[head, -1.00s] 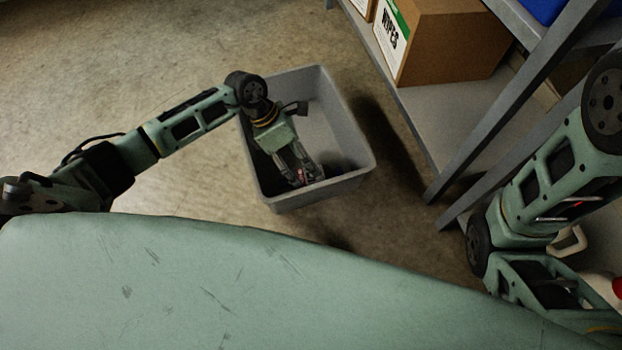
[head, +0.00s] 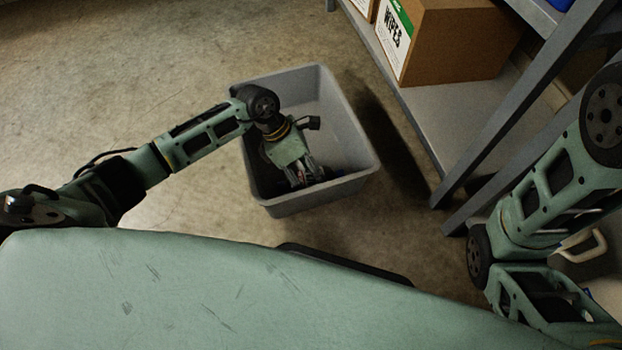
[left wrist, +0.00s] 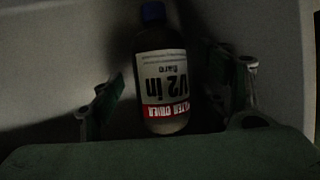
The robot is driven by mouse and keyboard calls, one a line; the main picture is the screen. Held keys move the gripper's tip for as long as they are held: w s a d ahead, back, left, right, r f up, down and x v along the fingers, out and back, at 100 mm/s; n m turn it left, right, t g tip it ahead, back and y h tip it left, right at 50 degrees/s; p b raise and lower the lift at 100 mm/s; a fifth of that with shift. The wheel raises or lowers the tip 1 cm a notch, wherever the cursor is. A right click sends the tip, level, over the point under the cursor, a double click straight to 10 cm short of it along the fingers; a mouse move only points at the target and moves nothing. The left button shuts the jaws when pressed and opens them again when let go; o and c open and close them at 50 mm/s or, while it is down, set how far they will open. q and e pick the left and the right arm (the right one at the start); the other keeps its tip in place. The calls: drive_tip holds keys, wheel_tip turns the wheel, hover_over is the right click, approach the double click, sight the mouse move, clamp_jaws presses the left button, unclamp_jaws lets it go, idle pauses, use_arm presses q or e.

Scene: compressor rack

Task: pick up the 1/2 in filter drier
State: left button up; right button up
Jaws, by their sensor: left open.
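The 1/2 in filter drier shows in the left wrist view (left wrist: 160,85) as a bottle-like cylinder with a dark blue cap and a white and red label, upside down in the picture. It lies in the grey bin (head: 350,135). My left gripper (head: 308,181) reaches down into the bin. In the left wrist view its open fingers (left wrist: 170,98) stand on either side of the drier, with a gap on each side. In the head view the gripper and shadow hide the drier. My right gripper is out of the picture; only its arm shows at the right.
The bin's walls stand close around my left gripper. A metal shelf (head: 455,105) with a cardboard wipes box (head: 450,40) stands to the right of the bin. Open concrete floor (head: 120,80) lies to the left.

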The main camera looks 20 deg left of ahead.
use_arm(q)
drive_tip(key=shift+f, duration=0.1)
drive_tip(key=shift+c, duration=0.2)
drive_tip(key=c, duration=1.5)
drive_tip(key=shift+c, duration=0.3)
